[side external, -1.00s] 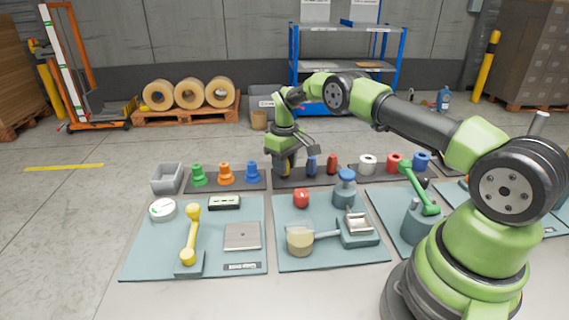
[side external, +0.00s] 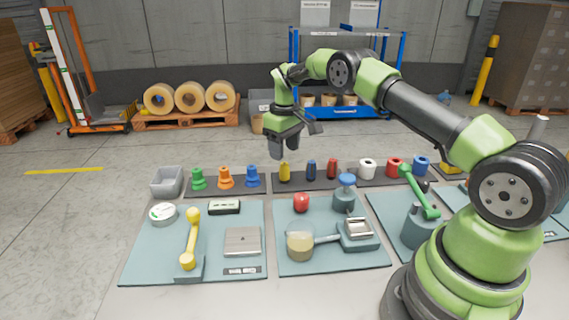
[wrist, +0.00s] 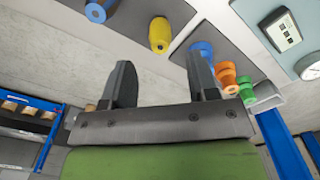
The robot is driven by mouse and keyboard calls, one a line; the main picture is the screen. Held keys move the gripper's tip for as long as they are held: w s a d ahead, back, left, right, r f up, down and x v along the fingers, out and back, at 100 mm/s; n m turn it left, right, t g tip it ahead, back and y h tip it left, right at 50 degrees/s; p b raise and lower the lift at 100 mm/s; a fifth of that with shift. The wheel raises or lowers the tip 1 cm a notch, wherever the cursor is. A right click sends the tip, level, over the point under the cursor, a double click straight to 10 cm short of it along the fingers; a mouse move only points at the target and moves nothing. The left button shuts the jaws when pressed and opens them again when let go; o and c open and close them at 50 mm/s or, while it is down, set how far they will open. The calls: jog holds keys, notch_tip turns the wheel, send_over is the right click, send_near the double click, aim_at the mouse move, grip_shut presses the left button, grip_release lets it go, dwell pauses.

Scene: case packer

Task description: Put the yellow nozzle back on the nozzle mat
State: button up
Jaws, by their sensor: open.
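The yellow nozzle (side external: 284,173) stands upright on a dark mat (side external: 300,186), at the left end of a row with a blue nozzle (side external: 311,170) and a red nozzle (side external: 332,168). My gripper (side external: 283,154) is above the yellow nozzle, apart from it, pointing down. In the wrist view the yellow nozzle (wrist: 159,36) lies beyond the two spread fingers of my gripper (wrist: 163,80), with nothing between them. A blue nozzle (wrist: 97,11) shows to its left.
Green, orange and blue stepped cups (side external: 225,178) stand on a dark mat to the left, beside a grey bin (side external: 167,181). White, red and blue rolls (side external: 394,167) stand to the right. Teal mats with tools (side external: 240,272) lie in front. The air around my gripper is clear.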

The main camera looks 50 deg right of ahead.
jog(key=s+a+r+t, duration=0.1)
jog(key=s+a+r, duration=0.2)
jog(key=r, duration=0.5)
jog(key=s+a+r+m+t, duration=0.1)
jog(key=s+a+r, duration=0.25)
jog(key=r, duration=0.45)
jog(key=s+a+r+t, duration=0.1)
jog(key=s+a+r, duration=0.15)
jog(key=r, duration=0.45)
jog(key=s+a+m+t+y, duration=0.1)
jog(key=s+a, duration=0.3)
jog(key=s, duration=0.5)
jog(key=s+a+m+t+y, duration=0.1)
jog(key=s+a+m+t, duration=0.1)
jog(key=s, duration=0.8)
jog(key=shift+s+a+f+t, duration=0.15)
jog(key=shift+a+f+t, duration=0.15)
jog(key=shift+a+t, duration=0.5)
jog(key=shift+a, duration=0.15)
